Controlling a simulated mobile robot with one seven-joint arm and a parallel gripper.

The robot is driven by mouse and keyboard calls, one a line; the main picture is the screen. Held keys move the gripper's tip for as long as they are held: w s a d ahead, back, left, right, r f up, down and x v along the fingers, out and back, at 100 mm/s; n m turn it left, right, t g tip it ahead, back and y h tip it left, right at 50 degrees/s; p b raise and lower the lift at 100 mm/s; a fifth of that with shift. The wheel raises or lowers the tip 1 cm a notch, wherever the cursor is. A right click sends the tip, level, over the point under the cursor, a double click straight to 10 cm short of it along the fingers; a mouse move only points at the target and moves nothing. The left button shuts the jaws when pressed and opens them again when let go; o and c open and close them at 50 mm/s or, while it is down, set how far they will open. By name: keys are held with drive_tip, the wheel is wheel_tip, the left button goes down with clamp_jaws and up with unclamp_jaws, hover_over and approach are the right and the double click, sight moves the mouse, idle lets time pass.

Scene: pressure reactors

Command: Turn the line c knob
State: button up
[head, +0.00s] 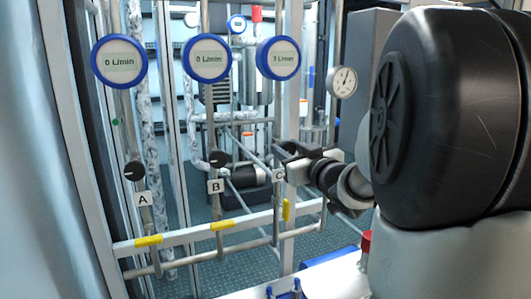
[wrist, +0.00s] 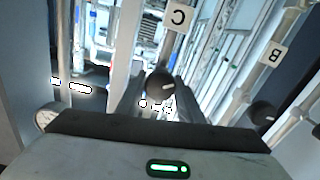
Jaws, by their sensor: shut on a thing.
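The line C knob (wrist: 160,86) is a dark round knob with a light mark, just below the label C (wrist: 178,17) in the wrist view. My gripper (wrist: 157,97) has one finger on each side of it and is shut on it. In the head view my gripper (head: 283,154) reaches in from the right to the line C pipe, just above the label C (head: 279,175), and hides the knob. The blue-rimmed line C flow meter (head: 278,58) above reads 0 L/min.
Knob A (head: 134,171) and knob B (head: 220,158) are on the pipes to the left, under meters reading 0 L/min. A round dial gauge (head: 342,82) stands above my wrist. A horizontal rail (head: 185,237) with yellow marks crosses below.

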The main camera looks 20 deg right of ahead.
drive_tip(key=n+b, duration=0.4)
drive_tip(key=n, duration=0.1)
drive_tip(key=shift+f, duration=0.2)
drive_tip(key=shift+r+n+b, duration=0.2)
drive_tip(key=shift+n+b, duration=1.6)
drive_tip(key=shift+n, duration=0.6)
drive_tip(key=o, duration=1.1)
drive_tip(key=shift+c, duration=0.2)
